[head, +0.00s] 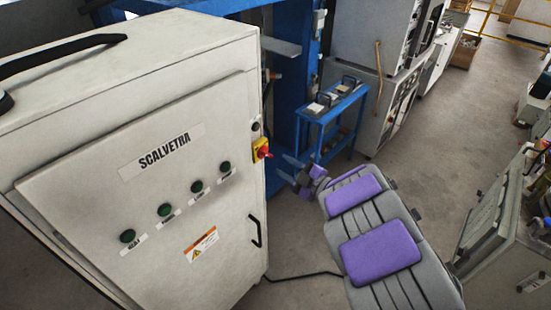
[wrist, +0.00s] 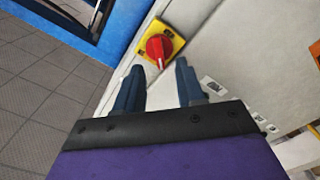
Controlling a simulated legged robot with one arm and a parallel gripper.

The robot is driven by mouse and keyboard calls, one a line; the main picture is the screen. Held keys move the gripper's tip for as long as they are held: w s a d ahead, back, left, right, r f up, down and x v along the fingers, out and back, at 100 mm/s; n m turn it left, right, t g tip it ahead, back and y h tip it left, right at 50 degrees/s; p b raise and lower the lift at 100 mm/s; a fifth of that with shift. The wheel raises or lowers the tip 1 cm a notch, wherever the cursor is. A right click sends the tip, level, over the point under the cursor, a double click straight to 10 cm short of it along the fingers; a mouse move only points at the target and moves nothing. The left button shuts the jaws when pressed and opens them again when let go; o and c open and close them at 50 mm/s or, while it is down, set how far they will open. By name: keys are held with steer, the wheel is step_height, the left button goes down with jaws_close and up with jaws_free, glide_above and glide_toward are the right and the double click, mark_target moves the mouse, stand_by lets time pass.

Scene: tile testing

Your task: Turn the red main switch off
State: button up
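The red main switch (head: 263,153) sits on a yellow plate near the right edge of the white cabinet's front (head: 90,190). In the wrist view the red switch (wrist: 158,47) shows as a round knob with a raised grip, tilted in the picture, on its yellow plate (wrist: 172,36). My gripper (head: 285,166) is just right of and slightly below the switch in the head view. In the wrist view my gripper (wrist: 157,80) has its two fingers apart, with the switch beyond the tips and between them. Nothing is held. The switch's markings are too small to read.
Several dark green buttons (head: 165,210) and a black handle (head: 256,231) are on the cabinet front. A blue cart (head: 335,105) stands behind my arm. A black cable (head: 305,275) lies on the floor. Grey floor (head: 450,120) is open to the right.

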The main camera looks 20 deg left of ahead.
steer(key=p+v, duration=0.1)
steer(key=v, duration=1)
steer(key=shift+d, duration=0.3)
